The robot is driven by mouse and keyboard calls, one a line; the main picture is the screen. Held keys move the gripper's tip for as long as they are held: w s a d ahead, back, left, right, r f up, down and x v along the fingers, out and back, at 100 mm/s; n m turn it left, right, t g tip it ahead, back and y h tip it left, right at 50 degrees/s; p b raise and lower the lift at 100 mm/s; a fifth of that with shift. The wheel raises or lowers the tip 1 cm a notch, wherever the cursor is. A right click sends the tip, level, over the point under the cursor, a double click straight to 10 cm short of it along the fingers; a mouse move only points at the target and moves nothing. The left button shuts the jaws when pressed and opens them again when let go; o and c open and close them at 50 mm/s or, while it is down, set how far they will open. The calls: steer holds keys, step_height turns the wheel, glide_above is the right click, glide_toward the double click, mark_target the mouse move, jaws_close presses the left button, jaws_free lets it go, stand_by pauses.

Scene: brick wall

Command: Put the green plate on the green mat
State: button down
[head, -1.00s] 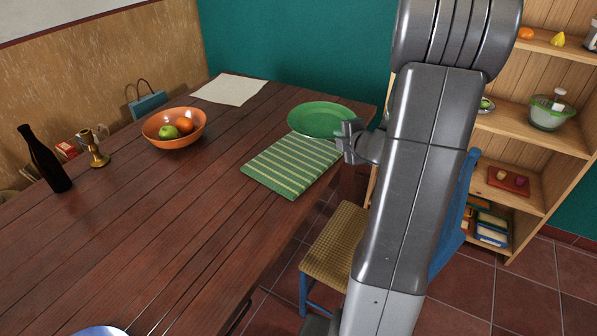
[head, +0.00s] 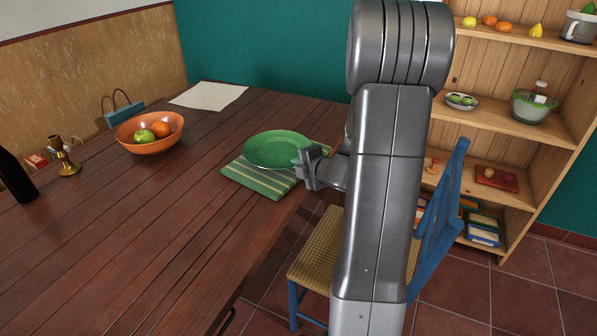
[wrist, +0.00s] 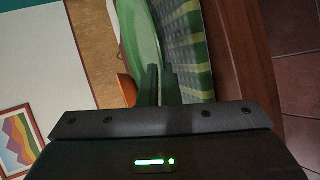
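The green plate (head: 277,149) is over the far part of the green striped mat (head: 262,182), near the table's right edge. The mat's near part shows below it. My gripper (head: 305,163) is at the plate's right rim, with its fingers (wrist: 160,85) closed around the rim. The wrist view shows the plate (wrist: 140,35) close beside the mat's striped face (wrist: 190,40). The plate looks about level. I cannot tell whether it touches the mat or hangs just above it.
On the wooden table (head: 150,240) are an orange fruit bowl (head: 140,140), a brass candlestick (head: 68,160), a dark bottle (head: 15,178) and a paper sheet (head: 208,95). A blue chair (head: 440,220) stands at the right edge, before a shelf (head: 510,140).

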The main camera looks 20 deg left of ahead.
steer(key=shift+f, duration=0.55)
steer(key=shift+f, duration=0.15)
steer(key=c, duration=1.9)
jaws_free()
steer(key=shift+c, duration=0.2)
